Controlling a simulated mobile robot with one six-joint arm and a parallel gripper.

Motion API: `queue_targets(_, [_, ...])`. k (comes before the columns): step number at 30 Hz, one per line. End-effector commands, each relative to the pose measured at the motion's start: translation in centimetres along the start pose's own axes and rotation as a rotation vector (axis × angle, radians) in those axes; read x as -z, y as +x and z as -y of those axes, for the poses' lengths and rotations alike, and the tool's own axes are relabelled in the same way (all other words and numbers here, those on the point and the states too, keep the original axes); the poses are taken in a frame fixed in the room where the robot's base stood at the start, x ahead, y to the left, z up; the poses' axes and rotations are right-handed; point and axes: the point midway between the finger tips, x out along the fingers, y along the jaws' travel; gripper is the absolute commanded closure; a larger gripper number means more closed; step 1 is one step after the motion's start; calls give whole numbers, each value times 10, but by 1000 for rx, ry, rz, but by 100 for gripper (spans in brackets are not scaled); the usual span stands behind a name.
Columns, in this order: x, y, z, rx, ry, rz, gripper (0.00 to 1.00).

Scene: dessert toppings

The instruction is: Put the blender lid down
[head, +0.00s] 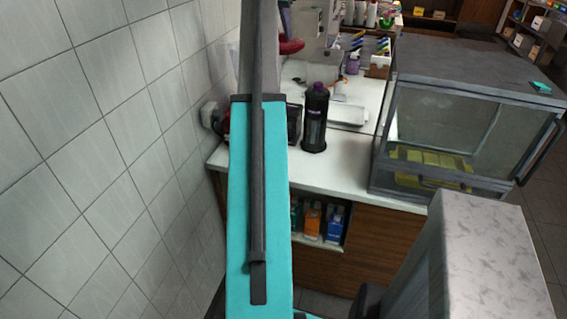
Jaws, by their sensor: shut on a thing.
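My gripper does not show; my turquoise and grey arm runs up the middle of the head view and covers what lies behind it. I cannot make out the blender lid. A small red rounded object (291,47) peeks out right of my arm near the top, partly hidden, and I cannot tell what it is.
A dark bottle (315,118) stands on the white counter (350,178) right of my arm. A glass case (470,110) stands at the counter's right. A tiled wall (90,140) closes the left side. White trays (340,113) lie behind the bottle.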

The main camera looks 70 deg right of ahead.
Motion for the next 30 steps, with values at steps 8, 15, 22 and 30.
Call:
queue_targets(8, [-24,5,-15,-5,46,-8,100])
queue_targets(15, [-61,20,-36,-12,79,-12,100])
queue_targets(22, [-101,40,-53,-19,102,-14,100])
queue_targets(30, [-150,66,-73,-26,122,-16,100])
